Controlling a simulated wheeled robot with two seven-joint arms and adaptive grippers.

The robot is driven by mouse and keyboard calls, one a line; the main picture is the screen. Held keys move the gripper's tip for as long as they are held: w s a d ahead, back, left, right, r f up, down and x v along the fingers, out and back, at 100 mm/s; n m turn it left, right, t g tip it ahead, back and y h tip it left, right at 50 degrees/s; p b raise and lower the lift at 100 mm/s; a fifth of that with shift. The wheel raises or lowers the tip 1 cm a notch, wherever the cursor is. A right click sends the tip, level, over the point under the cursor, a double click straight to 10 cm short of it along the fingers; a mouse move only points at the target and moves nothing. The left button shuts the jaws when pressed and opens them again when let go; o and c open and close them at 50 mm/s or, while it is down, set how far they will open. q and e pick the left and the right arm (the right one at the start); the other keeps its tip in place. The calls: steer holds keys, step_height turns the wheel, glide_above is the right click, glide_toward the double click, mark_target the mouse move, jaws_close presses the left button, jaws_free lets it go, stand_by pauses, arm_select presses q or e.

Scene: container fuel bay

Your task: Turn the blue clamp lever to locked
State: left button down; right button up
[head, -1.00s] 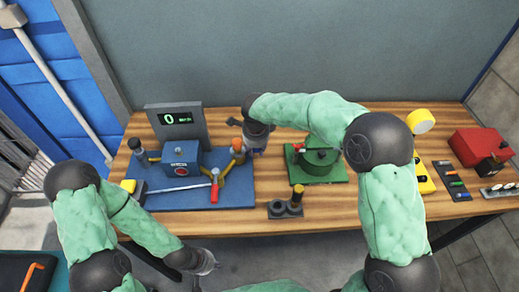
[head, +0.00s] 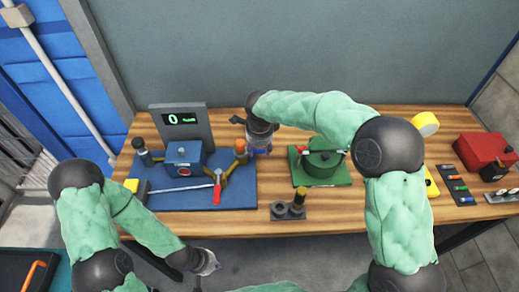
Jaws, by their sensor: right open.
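A blue clamp fixture stands on the left of the bench: a blue block (head: 184,158) on a blue base plate (head: 170,198). A thin pale rod crosses its front to an upright red lever handle (head: 217,190). An orange-topped brass part (head: 240,150) stands at the plate's right. No lever that is clearly blue can be made out. My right gripper (head: 260,149) is open, pointing down just right of the orange-topped part; whether it touches anything cannot be told. My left gripper (head: 211,265) hangs low in front of the bench, away from the fixture, its fingers too small to read.
A display panel (head: 182,125) reading 0 stands behind the fixture. A green pot on a green plate (head: 340,177) and a dark grey holder (head: 283,210) stand to its right. A red box (head: 480,150) is at the far right. The bench front between fixture and holder is clear.

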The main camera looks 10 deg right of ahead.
step_height(320, 180, up, 10)
steer(key=s, duration=0.2)
steer(key=shift+a, duration=0.15)
stand_by(0.4)
